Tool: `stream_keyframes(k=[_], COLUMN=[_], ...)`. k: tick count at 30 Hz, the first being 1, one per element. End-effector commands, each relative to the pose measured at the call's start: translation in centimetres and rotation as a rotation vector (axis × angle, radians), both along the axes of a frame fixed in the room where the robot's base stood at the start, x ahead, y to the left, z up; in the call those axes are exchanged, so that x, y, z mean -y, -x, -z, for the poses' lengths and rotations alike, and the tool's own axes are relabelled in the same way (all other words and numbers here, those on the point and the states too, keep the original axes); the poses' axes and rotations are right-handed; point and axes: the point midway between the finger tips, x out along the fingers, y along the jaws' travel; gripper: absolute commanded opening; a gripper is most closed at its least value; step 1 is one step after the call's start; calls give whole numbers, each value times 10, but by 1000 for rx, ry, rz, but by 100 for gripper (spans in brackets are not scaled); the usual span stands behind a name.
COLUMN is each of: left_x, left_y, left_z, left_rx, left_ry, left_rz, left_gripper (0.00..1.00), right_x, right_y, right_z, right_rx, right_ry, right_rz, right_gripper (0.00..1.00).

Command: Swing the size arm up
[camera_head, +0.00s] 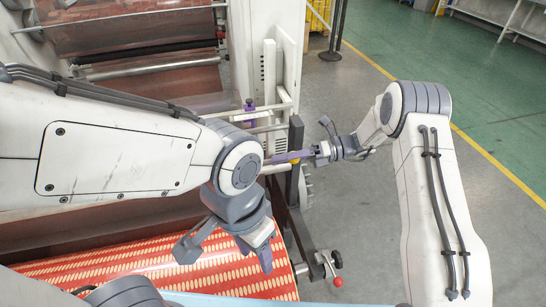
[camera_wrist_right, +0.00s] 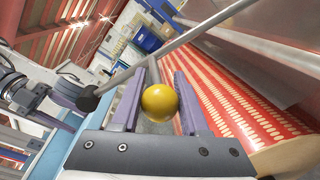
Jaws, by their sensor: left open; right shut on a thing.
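A yellow ball knob (camera_wrist_right: 159,103) sits between the purple fingers of my right gripper in the right wrist view. A grey shaft runs from behind the knob to a long, slanting grey rod (camera_wrist_right: 190,45), which appears to belong to the size arm. In the head view my right gripper (camera_head: 290,156) reaches left to the machine's side, with its fingers shut on the knob. The knob is mostly hidden there. My left gripper (camera_head: 228,250) is open and empty, pointing down above the red patterned web.
The red patterned web (camera_head: 130,262) lies below my left arm. A dark upright bar (camera_head: 296,135) stands at the machine's side by my right gripper. A red knob (camera_head: 337,282) sticks out lower down. The grey floor (camera_head: 345,225) to the right is clear.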

Motion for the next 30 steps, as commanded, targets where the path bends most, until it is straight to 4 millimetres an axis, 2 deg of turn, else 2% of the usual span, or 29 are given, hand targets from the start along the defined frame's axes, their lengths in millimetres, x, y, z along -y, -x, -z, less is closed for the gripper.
stream_keyframes(k=[1,4,18,19,21,30], left_x=[0,0,0,0,0,0], left_y=[0,0,0,0,0,0], left_z=[-7,-10,-11,-11,-11,-11], left_rx=[0,0,0,0,0,0], left_ry=[0,0,0,0,0,0], left_rz=[0,0,0,0,0,0], left_gripper=[50,50,50,50,50,50], right_x=[4,9,12,12,12,12], right_y=[0,-1,-3,-3,-3,-3], right_z=[-5,-7,-11,-11,-11,-8], right_rx=[-12,-28,-34,-34,-33,-36], right_ry=[3,8,7,7,8,11], right_rz=[5,12,19,19,19,17], right_gripper=[0,0,0,52,74,74])
